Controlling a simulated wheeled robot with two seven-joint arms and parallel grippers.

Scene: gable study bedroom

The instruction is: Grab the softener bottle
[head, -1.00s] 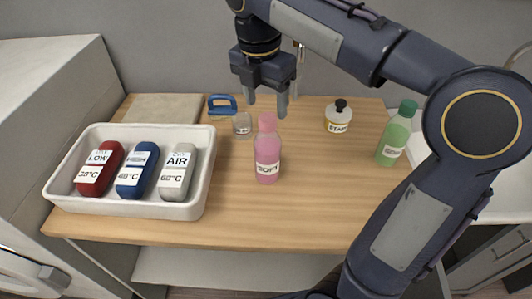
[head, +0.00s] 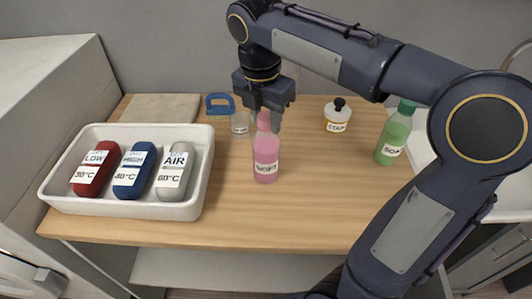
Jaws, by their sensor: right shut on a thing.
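The softener bottle (head: 266,160) is pink with a pink cap and a white label reading SOFT. It stands upright on the wooden worktop, near its middle. My right gripper (head: 268,121) is above it, pointing down, with its fingers on either side of the cap. The gripper is shut on the bottle's top. My left gripper is not in the view.
A white tray (head: 122,208) with red, blue and grey labelled bottles stands at the left. A small clear jar (head: 241,124) and a blue-handled item (head: 220,104) are behind the bottle. A white jar (head: 337,118) and a green bottle (head: 394,137) stand right. The worktop front (head: 290,225) is clear.

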